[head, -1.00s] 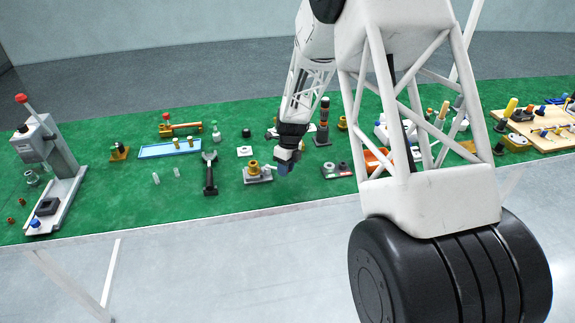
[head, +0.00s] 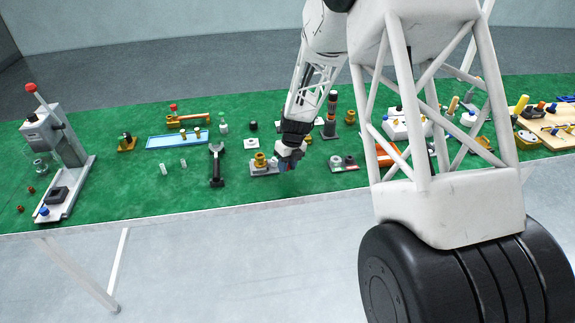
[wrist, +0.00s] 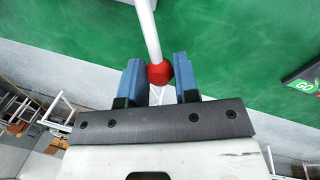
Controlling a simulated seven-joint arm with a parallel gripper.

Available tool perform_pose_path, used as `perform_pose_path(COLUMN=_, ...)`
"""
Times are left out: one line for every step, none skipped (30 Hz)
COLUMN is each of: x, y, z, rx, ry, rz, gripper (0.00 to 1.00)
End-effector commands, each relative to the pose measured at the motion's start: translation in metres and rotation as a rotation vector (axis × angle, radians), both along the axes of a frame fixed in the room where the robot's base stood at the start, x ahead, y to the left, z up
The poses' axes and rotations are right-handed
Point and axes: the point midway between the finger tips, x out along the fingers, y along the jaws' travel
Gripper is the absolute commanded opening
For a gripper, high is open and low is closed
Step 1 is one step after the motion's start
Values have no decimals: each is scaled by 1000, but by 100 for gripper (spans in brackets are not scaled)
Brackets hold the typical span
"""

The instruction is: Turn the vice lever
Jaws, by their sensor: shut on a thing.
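In the wrist view a pale lever rod (wrist: 149,32) comes down from the top and ends in a red knob (wrist: 159,73). My gripper (wrist: 158,68) has its two blue fingers on either side of this knob and is shut on it. In the head view my gripper (head: 286,160) is low over the front part of the green table, just right of a grey base with a brass-coloured part (head: 260,160). The knob is hidden there by my gripper. I cannot make out the vice's body.
A press with a red-tipped handle (head: 50,130) stands at the far left. A dark wrench-shaped tool (head: 216,165) stands left of the brass part. A small block with round parts (head: 343,163) is to the right. The table's front edge is close to my gripper.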

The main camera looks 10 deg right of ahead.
Motion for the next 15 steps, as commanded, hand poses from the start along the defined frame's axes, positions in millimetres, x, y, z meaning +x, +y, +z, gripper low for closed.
perform_pose_path(x=0, y=0, z=1, rx=0, ry=-1, rz=1, gripper=0)
perform_pose_path(x=0, y=0, z=1, rx=0, ry=-1, rz=1, gripper=33)
perform_pose_path(x=0, y=0, z=1, rx=0, ry=-1, rz=1, gripper=40)
perform_pose_path(x=0, y=0, z=1, rx=0, ry=-1, rz=1, gripper=44)
perform_pose_path(x=0, y=0, z=1, rx=0, ry=-1, rz=1, gripper=49)
perform_pose_path(x=0, y=0, z=1, rx=0, ry=-1, rz=1, gripper=54)
perform_pose_path(x=0, y=0, z=0, rx=0, ry=0, rz=1, gripper=54)
perform_pose_path(x=0, y=0, z=0, rx=0, ry=0, rz=1, gripper=54)
perform_pose_path(x=0, y=0, z=0, rx=0, ry=0, rz=1, gripper=54)
perform_pose_path(x=0, y=0, z=0, rx=0, ry=0, rz=1, gripper=54)
perform_pose_path(x=0, y=0, z=0, rx=0, ry=0, rz=1, gripper=54)
perform_pose_path(x=0, y=0, z=0, rx=0, ry=0, rz=1, gripper=54)
perform_pose_path(x=0, y=0, z=0, rx=0, ry=0, rz=1, gripper=54)
perform_pose_path(x=0, y=0, z=0, rx=0, ry=0, rz=1, gripper=54)
perform_pose_path(x=0, y=0, z=1, rx=0, ry=0, rz=1, gripper=54)
